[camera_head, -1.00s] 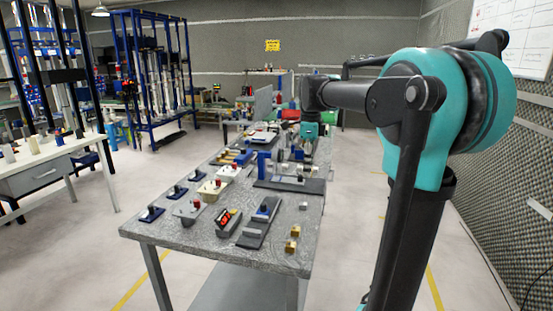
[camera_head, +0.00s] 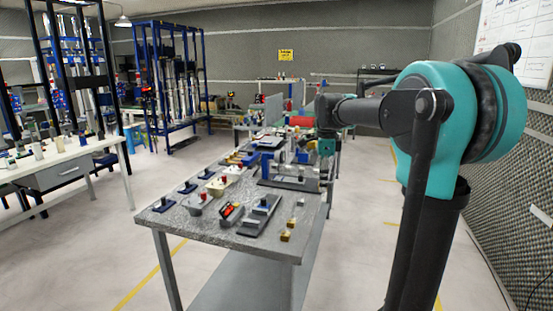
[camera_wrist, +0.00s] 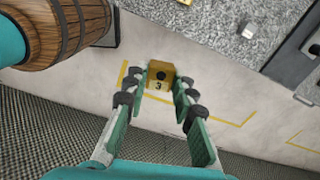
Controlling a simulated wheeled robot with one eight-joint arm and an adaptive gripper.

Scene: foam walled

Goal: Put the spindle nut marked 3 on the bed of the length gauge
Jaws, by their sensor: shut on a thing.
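The brass spindle nut marked 3 (camera_wrist: 160,73) sits between the fingertips of my gripper (camera_wrist: 158,97) in the wrist view, its number facing the camera. My gripper is shut on it, with bare floor behind it. In the head view my gripper (camera_head: 327,150) is small at the table's far right side, and the nut in it cannot be made out. A dark device edge also shows at upper right in the wrist view (camera_wrist: 300,45).
Brass blocks (camera_head: 286,236) and a small grey block (camera_wrist: 248,29) lie near the table's right edge. A wooden barrel shape (camera_wrist: 60,28) is at upper left in the wrist view.

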